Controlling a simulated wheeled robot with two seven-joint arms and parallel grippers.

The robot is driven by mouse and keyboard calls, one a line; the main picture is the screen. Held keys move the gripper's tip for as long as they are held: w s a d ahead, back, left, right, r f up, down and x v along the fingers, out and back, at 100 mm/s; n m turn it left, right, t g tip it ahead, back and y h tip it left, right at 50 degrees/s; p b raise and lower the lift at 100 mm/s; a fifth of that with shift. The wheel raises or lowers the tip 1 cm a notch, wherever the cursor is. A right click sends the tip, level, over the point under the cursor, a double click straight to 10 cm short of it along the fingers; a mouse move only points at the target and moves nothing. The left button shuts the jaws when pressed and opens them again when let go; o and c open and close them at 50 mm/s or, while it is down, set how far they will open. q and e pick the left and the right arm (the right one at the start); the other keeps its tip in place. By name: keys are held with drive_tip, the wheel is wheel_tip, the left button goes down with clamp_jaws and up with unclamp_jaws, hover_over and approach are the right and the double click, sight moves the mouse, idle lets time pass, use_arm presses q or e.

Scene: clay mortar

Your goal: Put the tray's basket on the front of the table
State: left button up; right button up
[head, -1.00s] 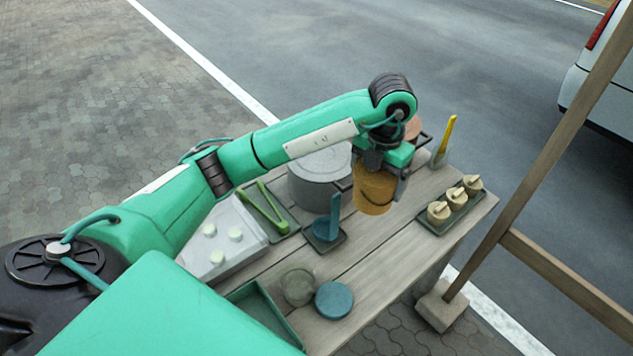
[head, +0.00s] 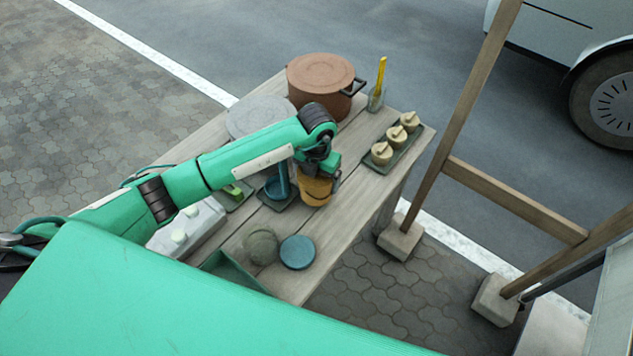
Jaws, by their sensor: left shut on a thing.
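My left gripper (head: 322,171) is shut on an orange-brown basket (head: 315,191), shaped like a small bucket, and holds it upright from above. The gripper partly hides the basket's top. My right gripper is not in view.
A brown pot (head: 320,80) and a grey pot (head: 255,113) stand at the back. A teal disc (head: 298,252), a grey-green round thing (head: 260,244) and a green open box (head: 238,270) are at the near end. A wooden frame (head: 448,130) stands right of the table.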

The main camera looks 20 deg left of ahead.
use_arm(q)
wheel_tip(320, 180, down, 3)
drive_tip(key=shift+r, duration=0.15)
drive_tip(key=shift+f, duration=0.2)
drive_tip(key=shift+f, duration=0.1)
drive_tip(key=o, duration=0.8)
drive_tip(key=shift+c, duration=0.2)
drive_tip(key=shift+r, duration=0.5)
wheel_tip(320, 180, up, 10)
drive_tip(key=b, duration=0.2)
drive_tip(key=shift+r+b, duration=0.25)
drive_tip(key=shift+b, duration=0.05)
drive_tip(key=shift+r, duration=0.4)
